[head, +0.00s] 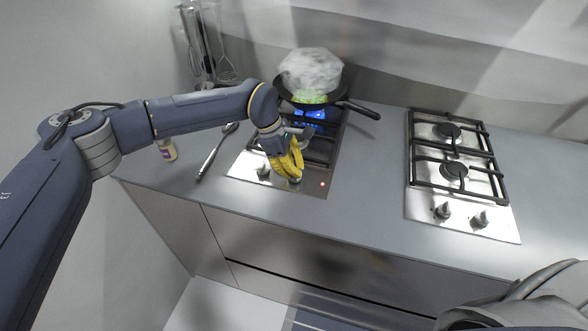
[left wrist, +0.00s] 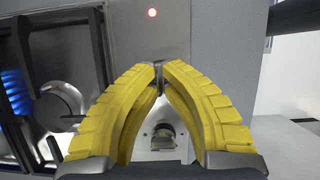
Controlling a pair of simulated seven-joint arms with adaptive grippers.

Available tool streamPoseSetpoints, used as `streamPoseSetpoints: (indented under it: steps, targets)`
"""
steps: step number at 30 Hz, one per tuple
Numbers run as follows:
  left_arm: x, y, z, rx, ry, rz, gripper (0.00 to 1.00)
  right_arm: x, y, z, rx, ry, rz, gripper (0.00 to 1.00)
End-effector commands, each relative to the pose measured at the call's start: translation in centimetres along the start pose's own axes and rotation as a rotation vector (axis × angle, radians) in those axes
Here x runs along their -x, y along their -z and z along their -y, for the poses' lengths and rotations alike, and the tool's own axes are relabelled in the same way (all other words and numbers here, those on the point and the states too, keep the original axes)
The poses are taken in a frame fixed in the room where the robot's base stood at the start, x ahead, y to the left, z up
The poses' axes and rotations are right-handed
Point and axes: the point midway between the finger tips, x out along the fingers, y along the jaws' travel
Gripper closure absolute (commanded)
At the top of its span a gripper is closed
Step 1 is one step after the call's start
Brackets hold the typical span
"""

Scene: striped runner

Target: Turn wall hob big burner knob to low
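The left hob (head: 240,163), by the wall, has two knobs along its front edge. Its left knob (head: 263,172) is in plain view and also shows between my fingers in the left wrist view (left wrist: 163,136). Its right knob (head: 295,180) is mostly covered by my left gripper (head: 297,174). In the left wrist view, the yellow fingertips (left wrist: 159,68) nearly meet, with a thin dark part of that knob between them. The big burner's blue flame (head: 310,114) burns under a steaming black pan (head: 345,103) at the back. My right gripper is out of view.
A red indicator light (head: 322,184) glows right of the knobs. A second hob (head: 500,222) stands to the right, unlit. A spoon-like utensil (head: 212,157), a small jar (head: 167,150) and a utensil stand (head: 205,60) are to the left. The counter between the hobs is clear.

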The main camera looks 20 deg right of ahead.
Motion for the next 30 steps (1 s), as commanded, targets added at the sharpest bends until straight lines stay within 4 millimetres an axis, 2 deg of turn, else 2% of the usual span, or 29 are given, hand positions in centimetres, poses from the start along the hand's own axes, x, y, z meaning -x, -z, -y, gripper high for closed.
streamPoseSetpoints:
  steps: [30]
  targets:
    - [-0.12,-0.30,0.34,0.884,-0.368,0.001,1.00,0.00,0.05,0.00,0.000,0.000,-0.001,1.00]
